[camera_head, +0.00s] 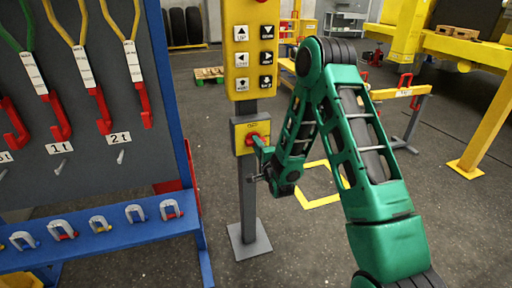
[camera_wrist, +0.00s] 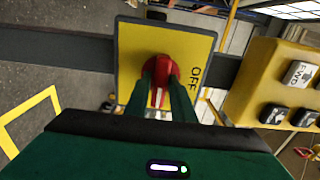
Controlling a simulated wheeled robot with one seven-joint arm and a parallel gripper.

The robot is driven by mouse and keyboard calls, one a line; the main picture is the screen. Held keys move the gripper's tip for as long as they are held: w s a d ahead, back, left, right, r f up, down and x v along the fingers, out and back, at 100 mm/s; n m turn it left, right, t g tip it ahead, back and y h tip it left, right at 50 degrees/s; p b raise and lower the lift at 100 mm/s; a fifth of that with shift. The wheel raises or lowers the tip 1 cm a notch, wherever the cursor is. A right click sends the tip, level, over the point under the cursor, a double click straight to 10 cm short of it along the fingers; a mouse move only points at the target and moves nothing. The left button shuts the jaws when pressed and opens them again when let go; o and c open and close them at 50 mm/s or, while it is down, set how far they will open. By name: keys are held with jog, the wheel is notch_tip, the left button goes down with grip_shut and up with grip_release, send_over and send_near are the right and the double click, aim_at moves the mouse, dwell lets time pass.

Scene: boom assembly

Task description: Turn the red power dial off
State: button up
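The red power dial (camera_head: 250,138) sits on a yellow plate (camera_head: 239,133) on a grey post, below the button panel. In the wrist view the dial (camera_wrist: 161,64) is in the middle of its yellow plate (camera_wrist: 130,45), and the word OFF is printed to its right. My gripper (camera_head: 260,147) reaches the dial from the right in the head view. In the wrist view its two green fingers (camera_wrist: 162,85) lie close on either side of the dial's red ridge, which shows between them. The fingertips hide part of the dial.
The yellow button panel (camera_head: 251,50) stands just above the dial; it also shows at the right of the wrist view (camera_wrist: 285,85). A blue-framed tool board (camera_head: 110,150) with hooks and shackles is close on the left. Open floor lies behind the post.

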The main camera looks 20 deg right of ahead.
grip_shut()
jog(key=shift+n, duration=0.3)
jog(key=n, duration=1.7)
jog(key=shift+s+f, duration=0.1)
jog(key=shift+f, duration=0.15)
jog(key=shift+d+n, duration=0.1)
jog(key=shift+n, duration=0.2)
